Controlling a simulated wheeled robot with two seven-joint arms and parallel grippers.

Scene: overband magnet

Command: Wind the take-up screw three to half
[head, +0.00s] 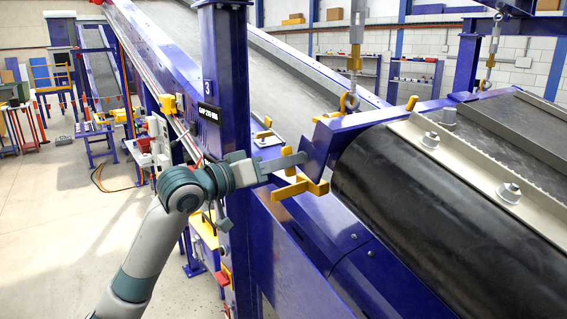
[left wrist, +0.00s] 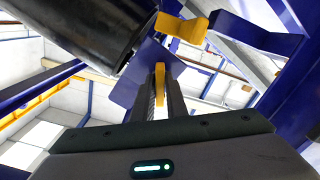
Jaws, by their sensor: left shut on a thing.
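A blue post carries a plate marked 3 (head: 208,87) and a black sign reading a gap in mm (head: 209,113). Beside it, yellow bars (head: 300,187), which look like the handle of take-up screw three, stand at the end of the black roller. My left gripper (head: 301,159) reaches across the post to these bars. In the left wrist view my left gripper (left wrist: 161,92) has its fingers closed on an upright yellow bar (left wrist: 160,76). The screw's thread and any half mark cannot be made out. My right gripper is not in view.
The large black roller (head: 410,205) and its blue frame fill the right side. A sloping conveyor (head: 200,60) runs behind. Open floor (head: 60,220) lies at the left.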

